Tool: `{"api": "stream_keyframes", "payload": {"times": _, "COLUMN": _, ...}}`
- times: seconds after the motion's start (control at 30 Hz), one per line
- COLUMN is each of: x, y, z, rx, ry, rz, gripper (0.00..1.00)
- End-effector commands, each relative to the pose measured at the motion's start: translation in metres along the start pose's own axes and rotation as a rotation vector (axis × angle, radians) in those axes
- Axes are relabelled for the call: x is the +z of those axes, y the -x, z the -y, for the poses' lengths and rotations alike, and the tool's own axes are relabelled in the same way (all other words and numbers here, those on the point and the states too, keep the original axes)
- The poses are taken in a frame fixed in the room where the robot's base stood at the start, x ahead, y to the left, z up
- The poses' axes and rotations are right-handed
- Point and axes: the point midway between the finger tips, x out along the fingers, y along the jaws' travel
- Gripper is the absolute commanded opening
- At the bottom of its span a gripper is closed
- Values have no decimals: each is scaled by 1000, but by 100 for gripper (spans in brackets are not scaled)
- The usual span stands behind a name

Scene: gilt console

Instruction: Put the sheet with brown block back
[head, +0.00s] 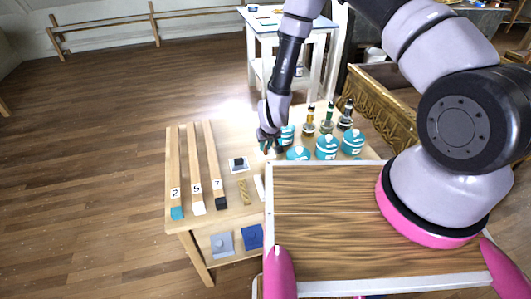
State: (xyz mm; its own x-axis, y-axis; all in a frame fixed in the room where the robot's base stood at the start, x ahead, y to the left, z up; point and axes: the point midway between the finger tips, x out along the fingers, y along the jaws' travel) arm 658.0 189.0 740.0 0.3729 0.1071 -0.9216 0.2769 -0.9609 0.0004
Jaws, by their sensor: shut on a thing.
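My gripper (269,145) is low over the wooden table, at the left end of the group of teal-lidded jars. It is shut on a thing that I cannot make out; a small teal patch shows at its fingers. I cannot pick out a sheet with a brown block. A white sheet with a dark block (238,164) lies on the table to the left of my gripper. A grey sheet with a grey block (222,244) and a blue sheet with a blue block (253,236) show below the table's front edge.
Numbered wood strips (195,165) lie at the table's left. Several teal-lidded jars (327,147) and dark-topped bottles (328,118) stand right of my gripper. A gilt carved console (385,110) stands behind right.

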Motion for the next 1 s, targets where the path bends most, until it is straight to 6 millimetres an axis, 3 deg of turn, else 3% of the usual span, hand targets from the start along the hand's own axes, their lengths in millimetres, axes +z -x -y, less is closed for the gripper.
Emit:
{"api": "stream_keyframes", "payload": {"times": 0.2, "x": 12, "y": -27, "z": -1, "rx": 0, "ry": -2, "rz": 1, "gripper": 0}}
{"api": "stream_keyframes", "payload": {"times": 0.6, "x": 13, "y": -31, "z": 0, "rx": 0, "ry": 0, "rz": 0, "gripper": 0}}
{"api": "stream_keyframes", "payload": {"times": 0.63, "x": 13, "y": -31, "z": 0, "rx": 0, "ry": -1, "rz": 0, "gripper": 30}}
{"api": "stream_keyframes", "payload": {"times": 0.7, "x": 13, "y": -31, "z": 0, "rx": 0, "ry": -1, "rz": 0, "gripper": 48}}
{"api": "stream_keyframes", "payload": {"times": 1.0, "x": 13, "y": -30, "z": 0, "rx": 0, "ry": -1, "rz": 0, "gripper": 48}}
